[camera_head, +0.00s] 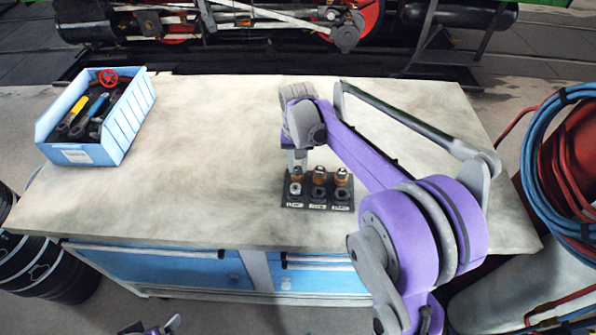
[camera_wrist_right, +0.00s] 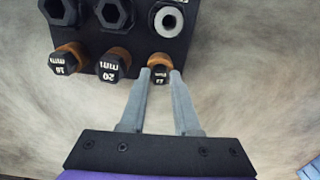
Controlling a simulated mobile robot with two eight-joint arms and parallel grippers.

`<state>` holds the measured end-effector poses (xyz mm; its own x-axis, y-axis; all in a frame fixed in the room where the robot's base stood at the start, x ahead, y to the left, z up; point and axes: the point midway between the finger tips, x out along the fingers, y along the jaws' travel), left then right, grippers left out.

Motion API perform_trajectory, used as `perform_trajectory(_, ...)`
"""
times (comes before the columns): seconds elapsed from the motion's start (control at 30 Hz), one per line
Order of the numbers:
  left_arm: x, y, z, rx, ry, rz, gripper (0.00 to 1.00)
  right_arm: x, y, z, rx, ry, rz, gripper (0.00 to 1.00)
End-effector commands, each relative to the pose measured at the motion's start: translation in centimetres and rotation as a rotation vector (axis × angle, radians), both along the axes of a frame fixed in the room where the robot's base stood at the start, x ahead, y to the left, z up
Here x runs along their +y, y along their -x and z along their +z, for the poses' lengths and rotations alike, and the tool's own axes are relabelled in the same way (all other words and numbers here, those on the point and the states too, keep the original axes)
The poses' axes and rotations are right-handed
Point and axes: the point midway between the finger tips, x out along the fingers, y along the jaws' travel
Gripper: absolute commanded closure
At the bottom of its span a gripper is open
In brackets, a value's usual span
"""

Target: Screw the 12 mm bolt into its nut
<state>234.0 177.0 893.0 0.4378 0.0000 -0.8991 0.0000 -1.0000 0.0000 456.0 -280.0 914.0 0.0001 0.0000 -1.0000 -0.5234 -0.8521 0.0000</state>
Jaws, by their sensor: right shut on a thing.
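A black rack (camera_head: 318,206) stands on the workbench, with three orange-collared bolts in its back row and three nuts in its front row. My right gripper (camera_head: 298,160) reaches down at the rack's back left. In the right wrist view its fingers (camera_wrist_right: 160,76) are shut on the head of the smallest bolt, the 12 mm bolt (camera_wrist_right: 159,66), seen also in the head view (camera_head: 296,175). The bolt is at its rack place; I cannot tell whether it is lifted. The silver 12 mm nut (camera_wrist_right: 169,20) sits beside it in the rack. My left gripper (camera_head: 150,328) barely shows at the bottom edge.
The 20 mm bolt (camera_wrist_right: 114,64) and the 16 mm bolt (camera_wrist_right: 68,58) stand close beside the held one. A blue crate of tools (camera_head: 126,130) is at the bench's back left. The bench top (camera_head: 200,150) between crate and rack is clear.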

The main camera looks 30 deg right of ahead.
Motion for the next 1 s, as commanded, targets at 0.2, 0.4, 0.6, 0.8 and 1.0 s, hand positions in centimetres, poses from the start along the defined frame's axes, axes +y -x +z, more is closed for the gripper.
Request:
perform_trajectory(0.2, 0.0, 0.0, 0.1, 0.0, 0.0, 0.0, 0.0, 0.0, 0.0, 0.2, 0.0, 0.0, 0.0, 1.0)
perform_trajectory(0.4, 0.0, -0.1, 0.6, -0.002, 0.0, 0.0, 0.0, 0.0, 0.0, 0.8, 0.0, 0.0, 0.0, 1.0)
perform_trajectory(0.6, 0.0, -0.2, 1.0, -0.004, 0.0, 0.0, 0.0, 0.0, 0.0, 1.4, 0.0, 0.0, 0.0, 1.0)
perform_trajectory(0.8, 0.0, -0.3, 1.4, -0.006, 0.0, 0.0, 0.0, 0.0, 0.0, 2.0, 0.0, 0.0, 0.0, 1.0)
perform_trajectory(1.0, 0.0, -0.4, 1.6, -0.007, 0.0, 0.0, 0.0, 0.0, 0.0, 2.2, 0.0, 0.0, 0.0, 1.0)
